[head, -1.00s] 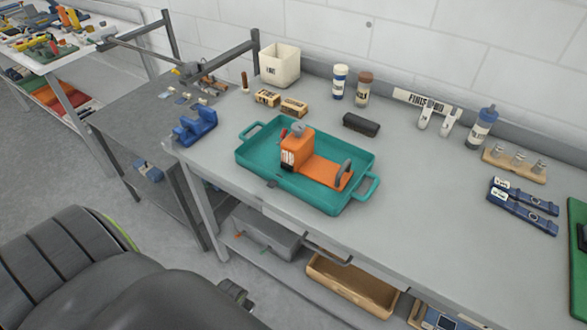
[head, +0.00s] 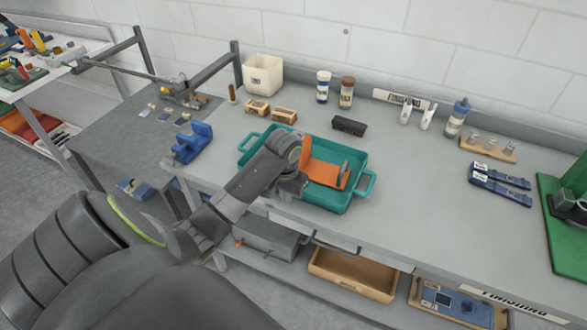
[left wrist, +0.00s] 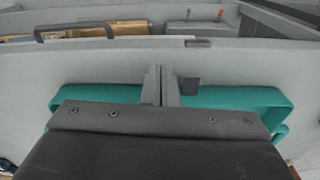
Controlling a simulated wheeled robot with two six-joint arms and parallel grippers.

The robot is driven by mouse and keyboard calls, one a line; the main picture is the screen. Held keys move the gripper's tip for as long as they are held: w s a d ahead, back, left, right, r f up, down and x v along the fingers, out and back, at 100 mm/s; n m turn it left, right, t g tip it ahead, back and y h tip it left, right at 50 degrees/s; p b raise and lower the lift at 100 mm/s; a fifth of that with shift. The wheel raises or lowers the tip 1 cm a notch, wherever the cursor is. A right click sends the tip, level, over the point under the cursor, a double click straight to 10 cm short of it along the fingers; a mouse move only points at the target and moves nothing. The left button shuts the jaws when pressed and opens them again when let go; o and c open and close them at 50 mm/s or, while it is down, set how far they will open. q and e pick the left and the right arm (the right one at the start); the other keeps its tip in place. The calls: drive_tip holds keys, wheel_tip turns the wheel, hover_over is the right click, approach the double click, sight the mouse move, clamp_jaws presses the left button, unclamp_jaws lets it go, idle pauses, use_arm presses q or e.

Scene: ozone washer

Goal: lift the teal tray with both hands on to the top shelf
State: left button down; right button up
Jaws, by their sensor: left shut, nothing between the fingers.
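The teal tray (head: 338,205) sits flat on the grey bench, with an open handle at its left end and another at its right end. An orange device (head: 325,174) with a grey handle lies in it, partly hidden by my left arm. My left gripper (head: 292,193) is above the tray's near side, pointing down, between the two handles. In the left wrist view, its fingers (left wrist: 161,84) are closed together and empty, with the teal tray (left wrist: 240,97) behind them. I cannot tell whether they touch the tray. My right gripper and a clear top shelf are not in view.
A blue holder (head: 190,143) stands left of the tray. A white bin (head: 262,75), small boxes (head: 284,115), bottles (head: 346,93) and a black case (head: 348,126) stand behind it. A wooden bin (head: 352,274) is below.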

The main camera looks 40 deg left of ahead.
use_arm(q)
drive_tip(key=w+a+r+n, duration=0.1)
drive_tip(key=w+a+r, duration=0.2)
drive_tip(key=w+r, duration=0.4)
drive_tip(key=shift+g, duration=0.3)
drive_tip(key=f+b, duration=0.4)
drive_tip(key=b, duration=0.1)
drive_tip(key=f+b, duration=0.2)
drive_tip(key=b, duration=0.1)
drive_tip(key=shift+s+d+f, duration=0.15)
drive_tip(key=shift+s, duration=0.15)
drive_tip(key=shift+f+p, duration=0.4)
drive_tip(key=shift+f, duration=0.5)
